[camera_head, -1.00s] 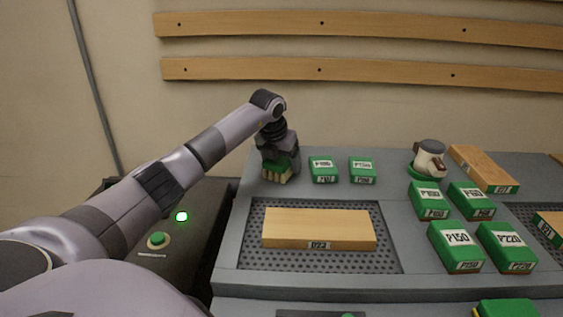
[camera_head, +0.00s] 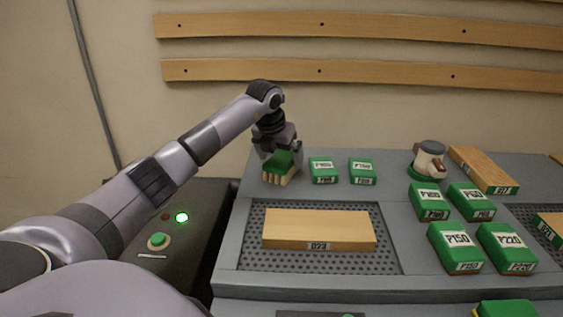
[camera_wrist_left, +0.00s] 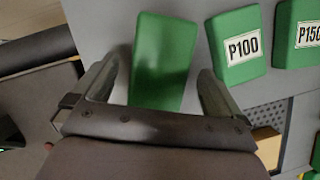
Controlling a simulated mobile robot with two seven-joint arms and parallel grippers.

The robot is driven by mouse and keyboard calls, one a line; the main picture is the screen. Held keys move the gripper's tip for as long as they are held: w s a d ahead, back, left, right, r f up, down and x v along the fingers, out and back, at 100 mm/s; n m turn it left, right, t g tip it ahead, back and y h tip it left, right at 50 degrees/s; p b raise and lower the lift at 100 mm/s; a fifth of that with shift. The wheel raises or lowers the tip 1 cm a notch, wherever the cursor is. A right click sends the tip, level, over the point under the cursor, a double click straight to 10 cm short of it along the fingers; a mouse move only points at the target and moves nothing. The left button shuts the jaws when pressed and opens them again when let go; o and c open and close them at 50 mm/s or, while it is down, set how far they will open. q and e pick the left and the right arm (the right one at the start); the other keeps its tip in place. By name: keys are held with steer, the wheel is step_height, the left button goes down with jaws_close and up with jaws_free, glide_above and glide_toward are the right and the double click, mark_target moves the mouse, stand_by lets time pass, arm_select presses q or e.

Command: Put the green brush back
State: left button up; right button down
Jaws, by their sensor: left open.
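The green brush (camera_head: 281,168), with a green back and pale bristles, stands bristles down on the grey bench at the back left, left of the small green blocks. My left gripper (camera_head: 277,152) is right above it. In the left wrist view the green back of the brush (camera_wrist_left: 162,62) lies between the two spread fingers (camera_wrist_left: 158,95), with a gap on each side. The gripper is open and does not hold the brush. My right gripper is not in view.
Small green labelled blocks (camera_head: 323,170) stand just right of the brush. A wooden board (camera_head: 318,229) lies on the perforated panel (camera_head: 390,262) in front. A lit control box (camera_head: 190,240) is at the left.

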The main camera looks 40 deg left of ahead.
arm_select(q)
steer(key=v, duration=0.9)
